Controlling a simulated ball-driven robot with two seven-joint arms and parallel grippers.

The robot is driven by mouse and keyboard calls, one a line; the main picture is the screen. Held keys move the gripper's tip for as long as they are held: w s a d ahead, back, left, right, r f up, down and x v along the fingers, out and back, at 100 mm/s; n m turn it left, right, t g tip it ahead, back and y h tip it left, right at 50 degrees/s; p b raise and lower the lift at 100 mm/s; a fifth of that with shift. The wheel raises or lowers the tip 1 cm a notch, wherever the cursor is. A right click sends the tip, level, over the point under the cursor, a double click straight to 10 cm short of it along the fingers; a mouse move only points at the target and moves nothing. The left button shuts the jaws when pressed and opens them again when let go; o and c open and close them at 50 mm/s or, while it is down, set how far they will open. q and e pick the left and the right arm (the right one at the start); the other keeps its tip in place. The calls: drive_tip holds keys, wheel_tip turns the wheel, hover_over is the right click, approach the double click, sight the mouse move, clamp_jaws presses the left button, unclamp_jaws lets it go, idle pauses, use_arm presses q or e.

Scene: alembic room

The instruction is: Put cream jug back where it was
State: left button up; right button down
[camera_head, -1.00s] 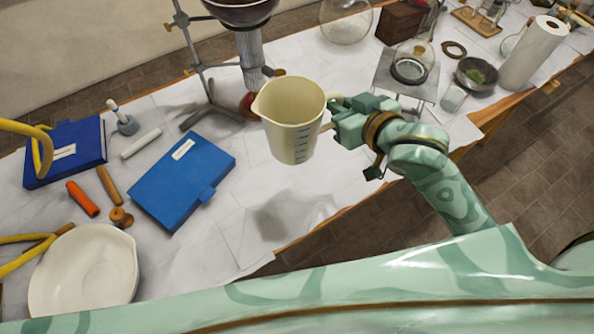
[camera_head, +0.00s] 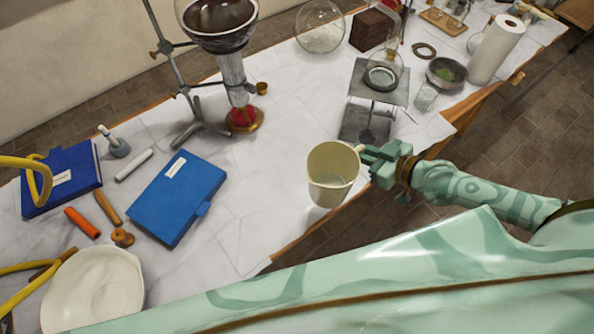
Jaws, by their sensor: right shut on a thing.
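The cream jug (camera_head: 331,178), with a spout and a scale on its side, is upright near the table's front edge, right of centre. My right gripper (camera_head: 364,160) is shut on its handle, on the jug's right side. I cannot tell for sure whether the jug's base touches the table or is a little above it. My left gripper is not in view.
A blue book (camera_head: 177,197) lies left of the jug. Behind stand a flask of dark liquid (camera_head: 221,22) on a stand and a metal lab stand (camera_head: 378,85) with glassware. A white bowl (camera_head: 93,290) sits front left. White table (camera_head: 270,165) is clear between book and jug.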

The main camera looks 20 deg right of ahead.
drive_tip(key=w+a+f+b, duration=0.2)
drive_tip(key=w+f+b, duration=0.1)
drive_tip(key=w+f, duration=0.1)
drive_tip(key=w+a+f+b, duration=0.2)
drive_tip(key=w+f+b, duration=0.1)
drive_tip(key=w+f, duration=0.1)
drive_tip(key=w+a+f+b, duration=0.2)
drive_tip(key=w+f+b, duration=0.2)
drive_tip(key=f, duration=0.1)
drive_tip(key=shift+w+a, duration=0.15)
drive_tip(key=shift+r, duration=0.1)
drive_tip(key=c, duration=1.8)
unclamp_jaws()
drive_tip(key=o, duration=0.4)
drive_tip(key=shift+c, duration=0.2)
